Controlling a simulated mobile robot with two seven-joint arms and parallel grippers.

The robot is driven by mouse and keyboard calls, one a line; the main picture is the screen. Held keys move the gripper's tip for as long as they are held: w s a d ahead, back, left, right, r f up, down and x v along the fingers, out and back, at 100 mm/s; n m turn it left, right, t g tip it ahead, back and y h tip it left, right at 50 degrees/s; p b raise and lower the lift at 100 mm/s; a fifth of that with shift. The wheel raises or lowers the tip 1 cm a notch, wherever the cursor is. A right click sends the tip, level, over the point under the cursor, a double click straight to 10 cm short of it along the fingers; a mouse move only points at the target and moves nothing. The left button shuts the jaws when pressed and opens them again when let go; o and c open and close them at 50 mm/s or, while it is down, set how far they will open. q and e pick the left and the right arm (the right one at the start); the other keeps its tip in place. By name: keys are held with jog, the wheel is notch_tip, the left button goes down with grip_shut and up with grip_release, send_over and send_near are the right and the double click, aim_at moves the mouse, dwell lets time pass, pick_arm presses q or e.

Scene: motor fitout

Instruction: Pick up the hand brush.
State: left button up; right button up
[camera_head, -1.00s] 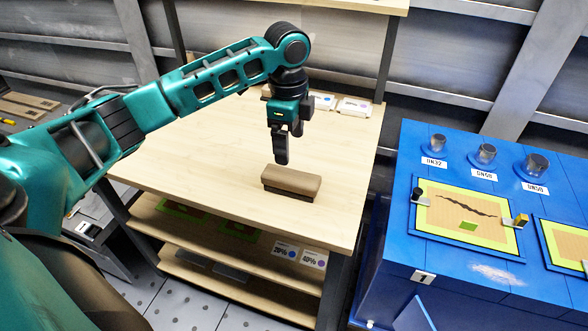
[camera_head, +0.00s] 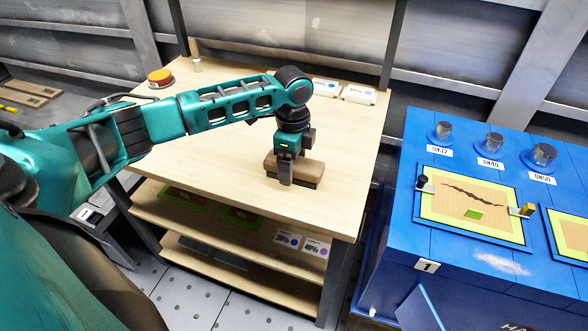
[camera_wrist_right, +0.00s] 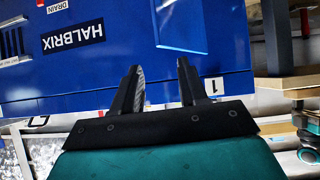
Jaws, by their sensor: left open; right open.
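The hand brush (camera_head: 311,172) has a brown block body with a dark underside and lies on the light wooden top of the shelf table (camera_head: 215,165). My left gripper (camera_head: 286,178) points down at the brush, with a finger in front of its near side. The gripper hides part of the brush, and the far finger does not show. The left gripper is open; I cannot tell if it touches the brush. My right gripper (camera_wrist_right: 160,88) is open and empty in the right wrist view, in front of the blue cabinet.
The blue cabinet (camera_head: 390,235) stands to the right of the table, with knobs and a framed panel (camera_head: 470,208) on top. Lower shelves hold several items.

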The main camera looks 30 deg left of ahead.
pick_arm(q)
jog(key=shift+f, duration=0.45)
jog(key=shift+c, duration=0.2)
jog(key=shift+r, duration=0.1)
jog(key=c, duration=1.1)
notch_tip(320, 180, up, 20)
jog(key=p, duration=0.2)
